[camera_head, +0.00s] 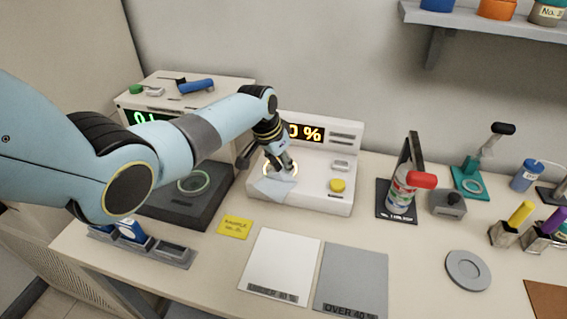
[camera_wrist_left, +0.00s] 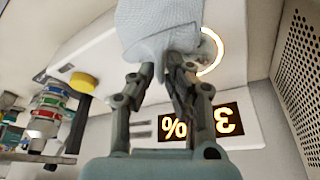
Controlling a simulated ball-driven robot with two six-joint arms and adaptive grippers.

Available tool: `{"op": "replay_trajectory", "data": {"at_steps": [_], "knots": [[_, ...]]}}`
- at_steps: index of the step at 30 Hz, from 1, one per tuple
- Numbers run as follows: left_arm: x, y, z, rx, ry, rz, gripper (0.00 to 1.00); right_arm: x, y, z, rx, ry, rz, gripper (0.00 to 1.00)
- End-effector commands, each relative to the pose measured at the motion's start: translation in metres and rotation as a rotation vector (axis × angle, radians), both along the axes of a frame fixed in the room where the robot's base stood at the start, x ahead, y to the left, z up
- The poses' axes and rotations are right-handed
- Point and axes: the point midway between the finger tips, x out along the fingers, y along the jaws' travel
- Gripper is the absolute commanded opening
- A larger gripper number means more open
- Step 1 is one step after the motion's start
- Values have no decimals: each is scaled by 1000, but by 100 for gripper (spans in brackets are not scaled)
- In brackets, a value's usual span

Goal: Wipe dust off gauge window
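The gauge (camera_head: 318,190) is a white instrument with a raised back panel carrying an orange percent display (camera_head: 305,132). Its round window, with a glowing ring (camera_wrist_left: 218,48), lies on the flat top and is partly covered. My left gripper (camera_head: 284,166) is over this window, pointing down. It is shut on a pale blue-grey cloth (camera_head: 272,187), which drapes over the window and the gauge's front edge. The wrist view shows the cloth (camera_wrist_left: 150,28) pinched between the fingers, beside the ring. Any dust under the cloth is hidden. My right gripper is not in view.
A yellow knob (camera_head: 338,185) stands on the gauge to the right. A dark instrument (camera_head: 185,212) with a green ring is at left, partly behind my arm. White (camera_head: 282,260) and grey (camera_head: 352,275) mats lie in front.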

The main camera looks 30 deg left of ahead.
Motion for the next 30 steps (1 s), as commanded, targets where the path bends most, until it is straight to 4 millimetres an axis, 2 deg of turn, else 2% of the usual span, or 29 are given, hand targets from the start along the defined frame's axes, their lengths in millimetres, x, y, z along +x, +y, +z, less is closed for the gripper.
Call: {"op": "replay_trajectory", "data": {"at_steps": [2,14,23,30], "knots": [[0,0,0,0,0,0,25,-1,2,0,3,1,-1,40],[0,0,0,0,1,0,77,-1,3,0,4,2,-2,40],[0,0,-1,0,1,0,77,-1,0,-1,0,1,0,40],[0,0,-11,-1,1,0,77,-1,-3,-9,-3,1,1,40]]}}
